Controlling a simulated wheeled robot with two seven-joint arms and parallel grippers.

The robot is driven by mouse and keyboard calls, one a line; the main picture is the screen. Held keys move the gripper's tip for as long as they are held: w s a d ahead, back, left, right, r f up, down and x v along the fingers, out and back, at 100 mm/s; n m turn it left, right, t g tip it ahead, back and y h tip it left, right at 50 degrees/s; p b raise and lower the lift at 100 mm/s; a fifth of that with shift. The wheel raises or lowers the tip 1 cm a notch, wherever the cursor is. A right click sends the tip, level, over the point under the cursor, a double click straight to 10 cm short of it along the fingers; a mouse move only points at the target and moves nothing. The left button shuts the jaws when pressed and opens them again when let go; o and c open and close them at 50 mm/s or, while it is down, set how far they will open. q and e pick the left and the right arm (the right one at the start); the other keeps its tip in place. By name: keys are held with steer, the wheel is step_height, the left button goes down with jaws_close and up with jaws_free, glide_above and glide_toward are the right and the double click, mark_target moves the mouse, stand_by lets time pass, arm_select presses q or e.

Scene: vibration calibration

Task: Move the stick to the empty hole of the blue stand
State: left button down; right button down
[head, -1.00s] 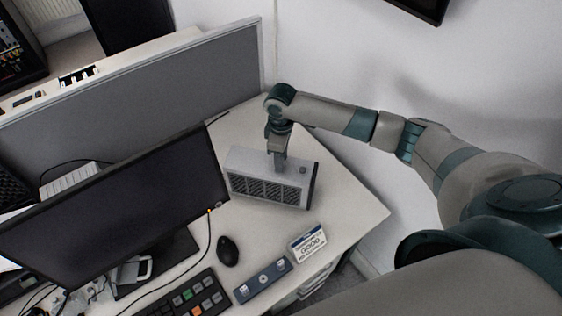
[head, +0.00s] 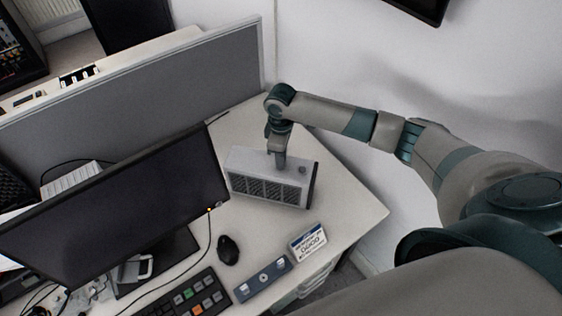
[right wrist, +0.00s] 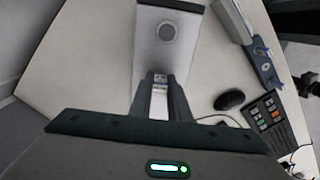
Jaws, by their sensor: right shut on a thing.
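My right gripper (head: 279,163) points down at the top of the grey box (head: 262,187) on the desk. In the right wrist view its fingers (right wrist: 160,84) are shut on a small silver stick (right wrist: 160,79), mostly hidden between them. The stick is at the box's top; I cannot tell whether it still sits in a hole there. A dark round spot (right wrist: 167,32) shows elsewhere on the box top. The blue stand (head: 263,280) lies near the desk's front edge, with pale pieces towards its ends and a round mark in the middle. My left gripper is not in view.
A monitor (head: 115,205) stands left of the box. A mouse (head: 228,250), a keypad (head: 187,299) and a white-blue labelled box (head: 308,242) surround the stand. A grey partition (head: 140,95) runs behind. The desk right of the grey box is clear.

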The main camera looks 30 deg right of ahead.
steer(key=shift+r, duration=0.9)
stand_by(1.9)
steer(key=shift+r, duration=1.6)
steer(key=shift+s+a, duration=0.1)
steer(key=shift+s+a+f, duration=2.35)
steer(key=shift+s+a, duration=0.8)
steer(key=shift+s, duration=0.95)
steer(key=shift+s+a+f, duration=2.3)
steer(key=shift+s+a, duration=0.9)
steer(key=shift+s, duration=0.95)
steer(key=shift+s+a+f, duration=2.35)
steer(key=shift+s+a, duration=0.8)
steer(key=shift+s, duration=0.95)
steer(key=shift+s+a+f, duration=0.2)
steer(key=shift+s, duration=0.05)
steer(key=shift+w+f, duration=0.1)
steer(key=shift+f, duration=1.45)
